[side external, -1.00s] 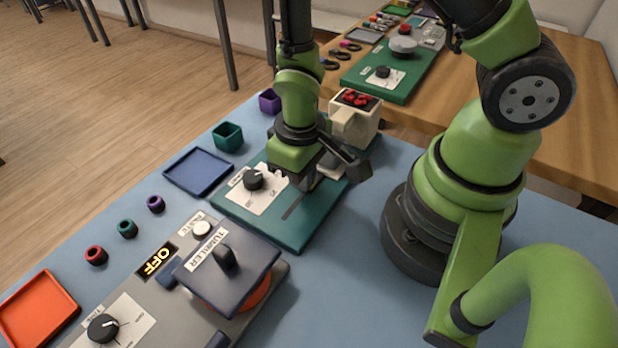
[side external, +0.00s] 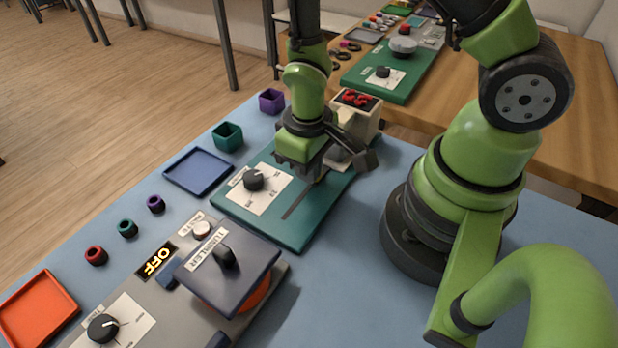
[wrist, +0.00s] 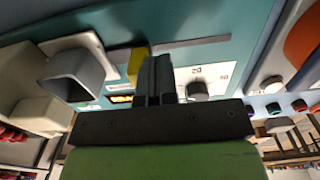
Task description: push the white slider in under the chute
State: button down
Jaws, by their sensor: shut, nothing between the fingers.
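The white slider (side external: 338,160) sits on the far end of the green board, close to the cream chute housing (side external: 362,122) with red pieces on top. My gripper (side external: 320,178) is shut and empty, low over the board on the slot side of the slider. In the wrist view its fingers (wrist: 157,72) stand beside a small yellow piece (wrist: 137,64), which lies between them and the slider. Contact with the slider is hidden.
The slot (side external: 300,203) runs along the green board (side external: 240,212), clear behind the gripper. A black dial (side external: 254,180) stands left of it. A blue tray (side external: 198,171) and the tumbler unit (side external: 228,272) are nearby.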

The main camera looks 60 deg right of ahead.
jog(key=shift+a, duration=0.15)
jog(key=shift+a, duration=0.4)
jog(key=shift+r, duration=0.15)
notch_tip(320, 180, up, 11)
dwell(0.3)
jog(key=s+d+r+m+t+y, duration=0.1)
jog(key=s+r+m+t, duration=0.1)
jog(key=r, duration=0.6)
jog(key=s+r+m+t+y, duration=0.1)
jog(key=s+r+m+t, duration=0.1)
jog(key=s+r+t, duration=0.3)
notch_tip(320, 180, up, 3)
jog(key=shift+s+d+f, duration=0.1)
jog(key=shift+s+d, duration=0.15)
jog(key=shift+d, duration=0.1)
